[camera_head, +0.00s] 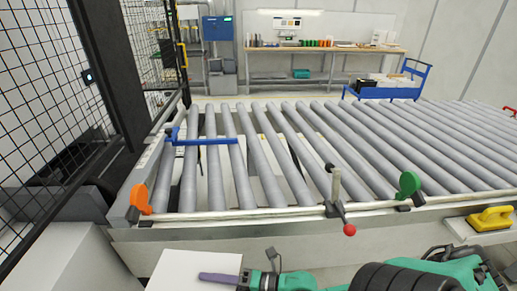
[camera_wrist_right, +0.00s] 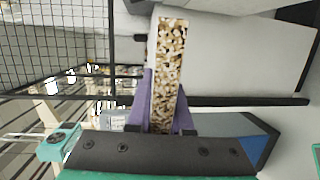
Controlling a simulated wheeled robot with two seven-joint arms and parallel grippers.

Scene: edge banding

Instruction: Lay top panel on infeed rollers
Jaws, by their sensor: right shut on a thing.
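The white top panel (camera_head: 172,272) shows in part at the bottom of the head view, on the near side of the infeed rollers (camera_head: 300,150) and apart from them. My right gripper (camera_head: 215,278) holds it, with one purple finger lying along its white face. In the right wrist view the panel's bare chipboard edge (camera_wrist_right: 168,65) stands between the two purple fingers of the right gripper (camera_wrist_right: 164,118). Most of the panel is cut off by the frame. My left gripper is in neither view.
The roller bed is clear on top, with a blue bar (camera_head: 205,141) at its left. An orange paddle (camera_head: 139,200), a green paddle (camera_head: 408,184) and a red-knobbed lever (camera_head: 338,203) stand along the near rail. A black mesh fence (camera_head: 45,85) borders the left.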

